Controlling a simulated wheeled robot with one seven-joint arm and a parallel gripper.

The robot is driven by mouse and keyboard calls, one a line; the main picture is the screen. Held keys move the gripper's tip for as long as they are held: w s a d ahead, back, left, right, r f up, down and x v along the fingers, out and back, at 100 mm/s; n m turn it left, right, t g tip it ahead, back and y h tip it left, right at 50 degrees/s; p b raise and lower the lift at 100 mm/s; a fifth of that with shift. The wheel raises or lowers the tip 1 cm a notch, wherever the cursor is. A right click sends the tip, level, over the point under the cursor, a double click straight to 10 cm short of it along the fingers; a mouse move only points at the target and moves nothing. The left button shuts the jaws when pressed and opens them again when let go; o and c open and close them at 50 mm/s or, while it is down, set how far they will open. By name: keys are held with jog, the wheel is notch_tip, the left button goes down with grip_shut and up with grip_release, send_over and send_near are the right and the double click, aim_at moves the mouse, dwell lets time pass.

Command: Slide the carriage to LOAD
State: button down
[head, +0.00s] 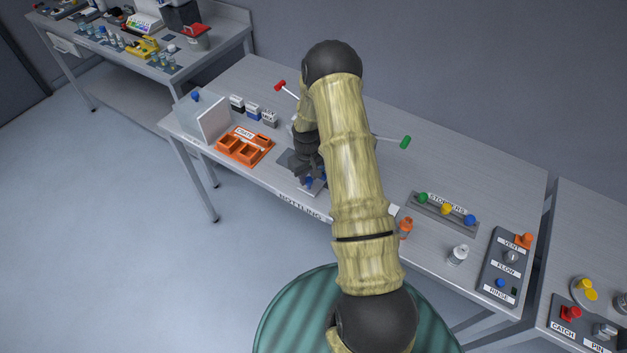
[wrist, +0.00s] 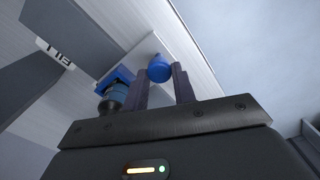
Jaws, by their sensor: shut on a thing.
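My gripper (head: 308,174) is low over the front edge of the bottling bench, with its fingers pointing down, partly hidden by my arm. In the wrist view my gripper (wrist: 164,76) is shut on a round blue knob (wrist: 159,67), which sits between the two fingertips. I take this knob to be the carriage's handle. A blue bracket (wrist: 118,76) with a dark blue round part below it stands just left of the fingers. A label reading FILL (wrist: 57,53) lies further left. Most of the carriage is hidden in the head view, and I see no LOAD label.
An orange crate (head: 244,146) and an upright pale panel (head: 214,121) stand left of my gripper. Red-ended (head: 280,86) and green-ended (head: 405,142) levers lie behind. A stoppers rack (head: 442,213), an orange bottle (head: 405,228) and a white bottle (head: 458,255) are to the right.

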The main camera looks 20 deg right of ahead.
jog(key=c, duration=1.1)
grip_release()
jog(key=shift+c, duration=0.2)
jog(key=shift+w+r, duration=0.2)
jog(key=shift+r, duration=0.4)
notch_tip(320, 180, up, 16)
jog(key=b, duration=0.4)
jog(key=shift+s+r+b, duration=0.15)
jog(key=shift+b, duration=0.15)
